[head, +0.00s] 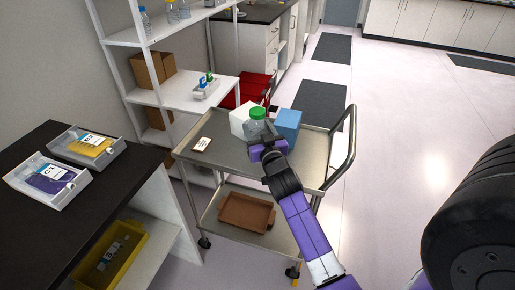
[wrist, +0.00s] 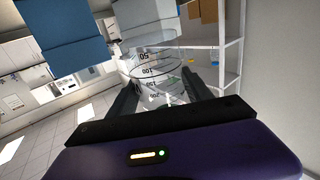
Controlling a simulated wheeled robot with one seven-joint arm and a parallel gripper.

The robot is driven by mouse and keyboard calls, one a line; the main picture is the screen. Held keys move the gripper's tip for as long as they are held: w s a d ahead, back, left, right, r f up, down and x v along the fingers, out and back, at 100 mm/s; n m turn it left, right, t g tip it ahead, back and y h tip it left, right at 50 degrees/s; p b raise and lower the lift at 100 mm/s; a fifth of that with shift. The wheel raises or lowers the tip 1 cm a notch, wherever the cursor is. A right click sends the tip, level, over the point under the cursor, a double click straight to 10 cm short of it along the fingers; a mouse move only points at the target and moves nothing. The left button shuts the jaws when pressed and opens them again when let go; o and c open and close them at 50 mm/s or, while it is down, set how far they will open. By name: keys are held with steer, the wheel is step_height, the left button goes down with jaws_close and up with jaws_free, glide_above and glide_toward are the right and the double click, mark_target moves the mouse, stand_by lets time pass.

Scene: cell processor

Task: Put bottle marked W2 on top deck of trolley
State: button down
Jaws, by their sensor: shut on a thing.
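A clear bottle with a green cap (head: 257,113) is held in my gripper (head: 268,146), over the top deck of the trolley (head: 228,158). In the wrist view the clear bottle (wrist: 152,68) stands between the two dark fingers of my gripper (wrist: 162,92), with graduation marks on its wall. No W2 mark is readable on it. The gripper is shut on the bottle. I cannot tell whether the bottle's base touches the deck; the gripper hides it.
A white box (head: 240,119) and a blue box (head: 287,125) stand on the deck beside the bottle. A small label card (head: 202,144) lies at the deck's left. A brown tray (head: 246,212) is on the lower deck. Shelving (head: 185,92) stands behind left. The deck's left front is clear.

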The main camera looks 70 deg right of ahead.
steer(key=shift+f+b, duration=1.4)
steer(key=shift+f, duration=2.2)
steer(key=shift+f, duration=0.15)
steer(key=shift+c, duration=2.2)
jaws_free()
steer(key=shift+a+r, duration=0.1)
steer(key=shift+r, duration=0.1)
